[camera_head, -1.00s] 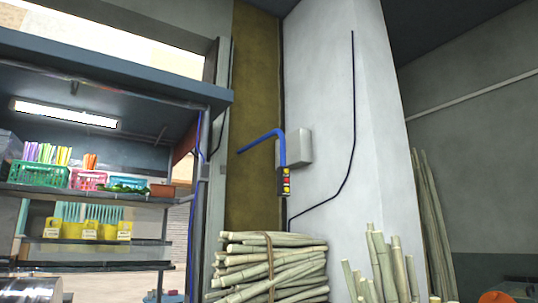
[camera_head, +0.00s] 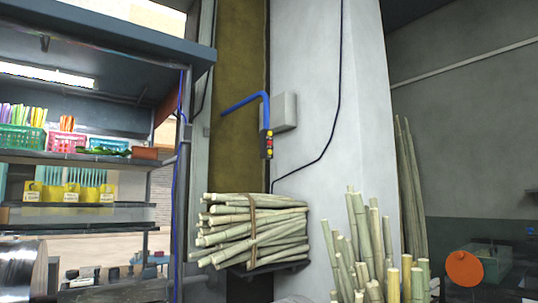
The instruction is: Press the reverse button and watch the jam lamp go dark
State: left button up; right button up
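A small dark control box (camera_head: 267,145) with red and yellow buttons hangs from a bent blue arm (camera_head: 250,101) in front of the pillar, near the middle of the head view. The single buttons are too small to tell which is the reverse button. No lamp can be made out clearly as the jam lamp. A shiny metal cylinder (camera_head: 20,270) shows in part at the lower left edge. Neither of my grippers is in view.
A tied bundle of cane (camera_head: 255,230) lies on a dark shelf below the box. Upright canes (camera_head: 365,250) stand to its right. Shelves with baskets (camera_head: 22,138) and yellow containers (camera_head: 72,192) fill the left. An orange disc (camera_head: 464,268) is at lower right.

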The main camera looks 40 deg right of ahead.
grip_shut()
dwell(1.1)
